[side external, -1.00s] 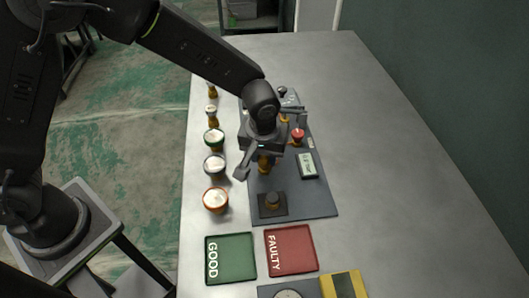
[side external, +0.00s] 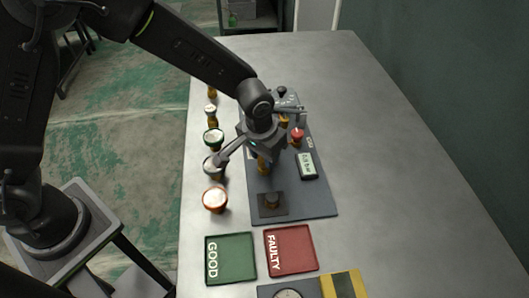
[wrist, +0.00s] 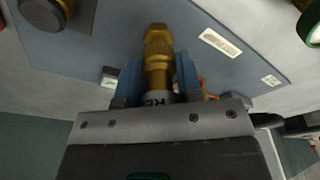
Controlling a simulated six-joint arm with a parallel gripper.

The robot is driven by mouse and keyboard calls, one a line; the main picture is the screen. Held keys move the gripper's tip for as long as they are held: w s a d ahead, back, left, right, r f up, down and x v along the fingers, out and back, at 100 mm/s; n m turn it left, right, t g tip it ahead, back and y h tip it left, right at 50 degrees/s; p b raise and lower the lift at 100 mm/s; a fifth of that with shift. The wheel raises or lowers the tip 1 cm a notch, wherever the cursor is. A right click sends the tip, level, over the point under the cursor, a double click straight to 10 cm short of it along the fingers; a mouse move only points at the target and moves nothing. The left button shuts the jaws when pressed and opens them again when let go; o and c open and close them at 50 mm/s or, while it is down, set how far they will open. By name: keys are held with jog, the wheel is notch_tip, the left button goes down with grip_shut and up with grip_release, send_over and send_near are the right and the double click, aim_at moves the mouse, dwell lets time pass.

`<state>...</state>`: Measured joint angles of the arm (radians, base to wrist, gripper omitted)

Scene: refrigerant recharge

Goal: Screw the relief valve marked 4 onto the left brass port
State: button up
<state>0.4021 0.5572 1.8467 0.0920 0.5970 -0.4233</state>
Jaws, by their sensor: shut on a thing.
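My gripper (wrist: 158,80) is shut on a brass relief valve (wrist: 157,48) with a hex section, held between its blue fingers. A pale band with partly hidden dark lettering shows on it near the palm; I cannot read a 4. In the side view my gripper (side external: 262,156) is over the middle of the dark board (side external: 305,204), with the brass (side external: 263,168) just below it. The left brass port cannot be made out apart from the held brass, so I cannot tell whether the two touch.
Several capped fittings stand along the table's left edge, among them green-ringed (side external: 213,138) and orange-ringed (side external: 215,200) ones. The board carries a small display (side external: 307,166), a red knob (side external: 297,134) and a black block (side external: 272,203). GOOD (side external: 232,240) and FAULTY (side external: 292,258) trays lie in front. The table's right is clear.

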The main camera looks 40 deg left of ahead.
jog(key=shift+s+f, duration=0.1)
jog(key=shift+f, duration=0.05)
jog(key=o, duration=1)
jog(key=shift+o, duration=0.4)
jog(key=shift+o, duration=1.2)
jog(key=shift+r, duration=0.2)
jog(key=shift+r, duration=3.4)
